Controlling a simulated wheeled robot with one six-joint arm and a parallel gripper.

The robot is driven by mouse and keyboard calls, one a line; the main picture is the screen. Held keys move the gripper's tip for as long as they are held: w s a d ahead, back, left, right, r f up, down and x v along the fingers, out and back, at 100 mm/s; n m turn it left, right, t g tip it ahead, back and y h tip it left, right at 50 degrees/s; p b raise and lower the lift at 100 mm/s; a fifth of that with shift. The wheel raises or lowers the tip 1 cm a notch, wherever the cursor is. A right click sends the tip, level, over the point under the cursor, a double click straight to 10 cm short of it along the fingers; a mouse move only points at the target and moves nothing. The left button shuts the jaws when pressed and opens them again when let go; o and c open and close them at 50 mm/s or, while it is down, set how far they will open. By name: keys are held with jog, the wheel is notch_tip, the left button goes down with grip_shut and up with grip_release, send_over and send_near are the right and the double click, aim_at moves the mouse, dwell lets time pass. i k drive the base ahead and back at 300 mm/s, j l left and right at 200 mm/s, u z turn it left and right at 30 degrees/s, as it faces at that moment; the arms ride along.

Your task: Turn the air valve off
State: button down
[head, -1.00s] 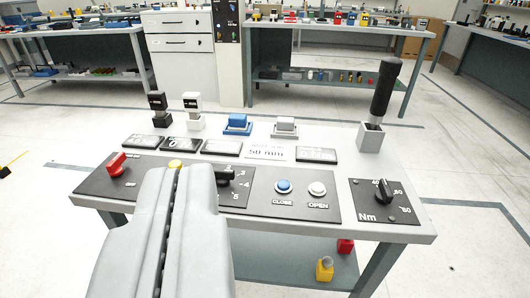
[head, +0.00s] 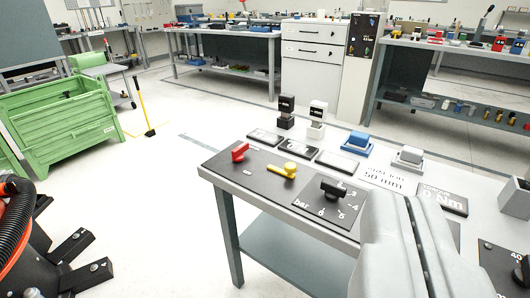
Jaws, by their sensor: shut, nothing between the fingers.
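A black control panel (head: 268,197) lies on the left part of a grey workbench. A red lever handle (head: 239,151) sits near its left end. A black rotary knob (head: 334,188) with a bar scale is further right. My gripper (head: 408,200) is shut and empty. It shows at the lower right, apart from both handles, and hides part of the panel's right side.
Black and white blocks (head: 287,109) stand behind the panel, with blue and grey switches (head: 358,141) to their right. A green crate (head: 66,122) stands on the floor at left. The floor left of the bench is open.

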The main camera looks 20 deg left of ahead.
aim_at(237, 155)
jog(key=i+j, duration=0.2)
jog(key=i, duration=0.25)
jog(key=i+j, duration=0.25)
jog(key=i, duration=0.2)
jog(key=u, duration=0.05)
